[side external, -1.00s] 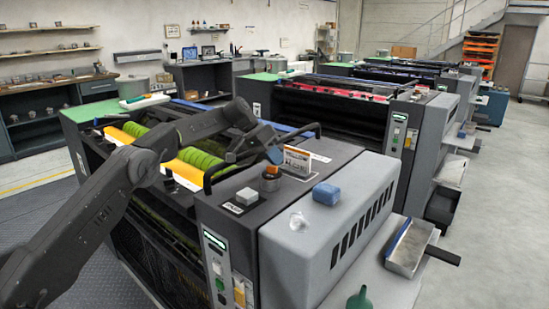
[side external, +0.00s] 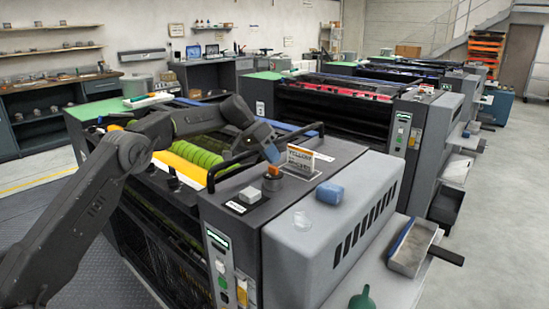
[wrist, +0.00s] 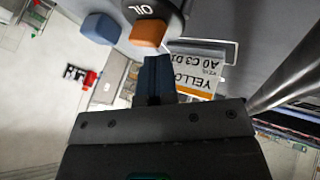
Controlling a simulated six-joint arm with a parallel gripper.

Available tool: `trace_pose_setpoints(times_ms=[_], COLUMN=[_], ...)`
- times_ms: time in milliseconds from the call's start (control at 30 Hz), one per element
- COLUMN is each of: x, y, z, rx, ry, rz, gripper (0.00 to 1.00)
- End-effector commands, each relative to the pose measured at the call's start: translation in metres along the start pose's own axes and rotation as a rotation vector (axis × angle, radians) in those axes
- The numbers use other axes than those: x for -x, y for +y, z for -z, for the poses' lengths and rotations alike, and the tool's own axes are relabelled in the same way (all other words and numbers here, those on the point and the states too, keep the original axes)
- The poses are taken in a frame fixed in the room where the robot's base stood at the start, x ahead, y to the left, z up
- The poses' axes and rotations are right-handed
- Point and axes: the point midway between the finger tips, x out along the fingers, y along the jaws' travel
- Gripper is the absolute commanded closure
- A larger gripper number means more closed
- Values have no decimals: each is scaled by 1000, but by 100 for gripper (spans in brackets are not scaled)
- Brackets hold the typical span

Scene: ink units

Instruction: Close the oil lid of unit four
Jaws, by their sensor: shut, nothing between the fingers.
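The oil lid (wrist: 150,10) shows at the top of the wrist view as a dark round piece marked OIL, with an orange tab (wrist: 148,33). In the side view the orange tab (side external: 273,170) stands on the top deck of the nearest ink unit (side external: 232,172). I cannot tell how far the lid is open. My gripper (wrist: 157,62) is shut and empty, its fingers just short of the orange tab in the wrist view. In the side view my gripper (side external: 271,153) is above and close to the tab; I cannot tell whether they touch.
A card reading YELLOW (side external: 304,161) stands right of the tab. A grey block (side external: 250,194) is on the deck in front. A blue block (side external: 329,193) lies on the grey housing. A dark curved rail (side external: 240,157) passes beside my gripper. More units stand behind.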

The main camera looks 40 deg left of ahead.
Motion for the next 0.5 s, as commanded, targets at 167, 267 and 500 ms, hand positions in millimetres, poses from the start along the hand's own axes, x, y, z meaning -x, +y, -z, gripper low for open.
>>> trace_pose_setpoints(times_ms=[167,267,500], x=[40,64,110], y=[-2,-2,-2], z=[0,0,0], rx=[0,-1,0], ry=[3,4,3], rz=[5,5,4], gripper=[100,100,100])
